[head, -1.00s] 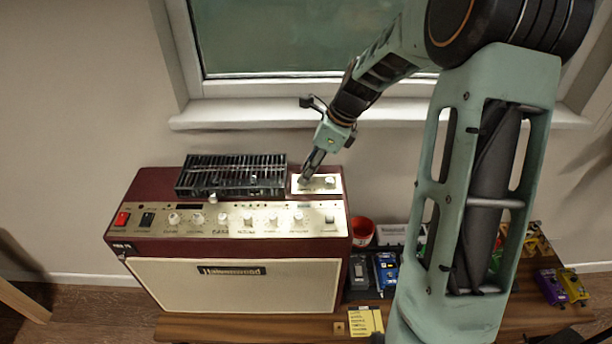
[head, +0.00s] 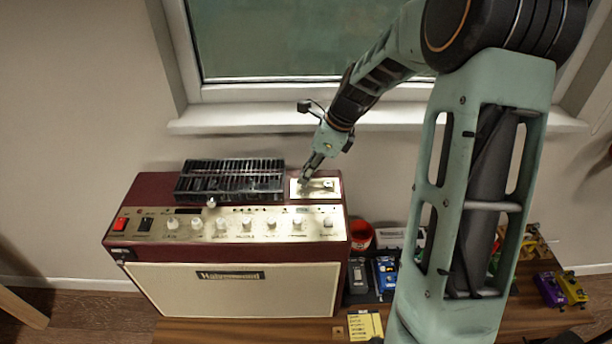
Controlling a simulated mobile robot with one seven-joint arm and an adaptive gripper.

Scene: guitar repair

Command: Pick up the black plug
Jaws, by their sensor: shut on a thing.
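My gripper (head: 305,181) is at the left part of the pale panel (head: 331,194) on top of the dark red amplifier, at its right end. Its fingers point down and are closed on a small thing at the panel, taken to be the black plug. The fingers hide most of it, so its shape and colour are not clear. I cannot tell whether it still touches the panel. A small knob or socket (head: 328,184) shows on the panel just right of the fingers.
The amplifier (head: 228,290) stands on a wooden table (head: 240,331). A black grille (head: 230,178) is left of my gripper. A red cup (head: 361,235), a blue pedal (head: 385,272) and a yellow note (head: 365,326) are to the right. The window sill (head: 240,121) runs behind.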

